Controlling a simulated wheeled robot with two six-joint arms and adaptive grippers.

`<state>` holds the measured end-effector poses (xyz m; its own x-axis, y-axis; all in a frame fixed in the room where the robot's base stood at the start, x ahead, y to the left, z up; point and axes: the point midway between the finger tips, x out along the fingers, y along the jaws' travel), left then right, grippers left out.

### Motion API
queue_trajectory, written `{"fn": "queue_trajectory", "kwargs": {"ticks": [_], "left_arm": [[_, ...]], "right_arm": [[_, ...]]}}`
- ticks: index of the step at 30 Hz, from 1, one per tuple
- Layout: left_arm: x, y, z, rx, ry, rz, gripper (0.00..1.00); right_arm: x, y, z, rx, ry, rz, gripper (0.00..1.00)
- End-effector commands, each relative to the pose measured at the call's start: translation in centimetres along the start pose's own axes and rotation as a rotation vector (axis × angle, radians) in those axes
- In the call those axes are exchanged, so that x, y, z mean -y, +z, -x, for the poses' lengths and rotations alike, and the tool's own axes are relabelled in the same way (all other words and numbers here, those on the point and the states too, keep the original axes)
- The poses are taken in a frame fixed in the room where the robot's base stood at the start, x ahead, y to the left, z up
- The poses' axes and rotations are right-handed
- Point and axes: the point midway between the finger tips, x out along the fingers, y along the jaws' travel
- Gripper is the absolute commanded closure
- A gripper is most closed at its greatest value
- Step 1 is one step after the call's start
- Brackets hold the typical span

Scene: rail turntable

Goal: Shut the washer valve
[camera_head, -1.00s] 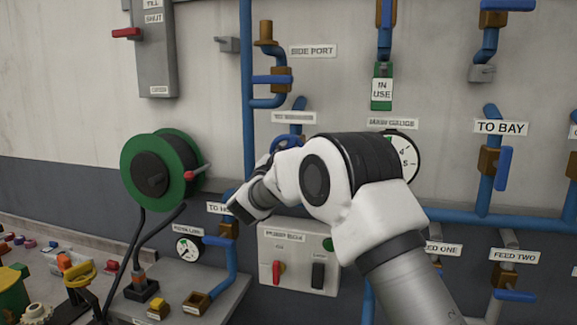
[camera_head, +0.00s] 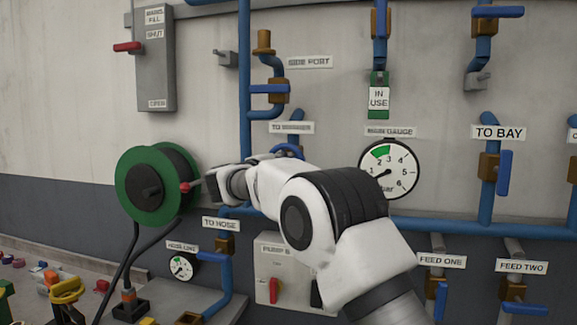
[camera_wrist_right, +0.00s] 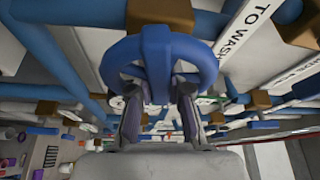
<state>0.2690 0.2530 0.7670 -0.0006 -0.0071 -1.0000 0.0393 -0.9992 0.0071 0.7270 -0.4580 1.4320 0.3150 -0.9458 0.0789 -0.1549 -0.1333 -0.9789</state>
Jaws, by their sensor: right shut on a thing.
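The washer valve is a blue handwheel (camera_wrist_right: 160,62) under a label that reads "TO WASH..." in the right wrist view. In the head view only the top of the blue wheel (camera_head: 288,150) shows above my right arm, below a small label. My right gripper (camera_wrist_right: 160,94) has a finger on either side of the wheel's lower middle and is shut on it. My left gripper is in neither view.
A green hose reel (camera_head: 135,190) stands left of my right wrist, very near it. A round main gauge (camera_head: 389,169) is right of the wheel. Blue pipes and blue-lever valves (camera_head: 268,89) surround it. A pump box (camera_head: 272,262) sits below my arm.

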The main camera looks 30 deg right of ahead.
Motion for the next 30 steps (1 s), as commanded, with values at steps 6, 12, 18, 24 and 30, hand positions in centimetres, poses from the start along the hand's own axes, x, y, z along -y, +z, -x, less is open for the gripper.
{"fn": "queue_trajectory", "kwargs": {"ticks": [6,12,18,24,30], "left_arm": [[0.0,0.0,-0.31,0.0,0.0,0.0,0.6],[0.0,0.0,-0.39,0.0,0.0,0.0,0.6],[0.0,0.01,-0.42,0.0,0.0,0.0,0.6],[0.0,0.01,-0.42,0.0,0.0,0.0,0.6],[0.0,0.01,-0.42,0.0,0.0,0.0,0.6]], "right_arm": [[-0.35,0.08,0.02,0.0,0.053,-0.12,1.0],[-0.46,0.09,0.02,0.0,0.08,-0.18,1.0],[-0.49,0.09,0.02,-0.001,0.088,-0.202,1.0],[-0.53,0.09,0.01,-0.001,0.09,-0.203,1.0],[-0.57,0.1,0.01,-0.001,0.09,-0.202,0.57]]}}
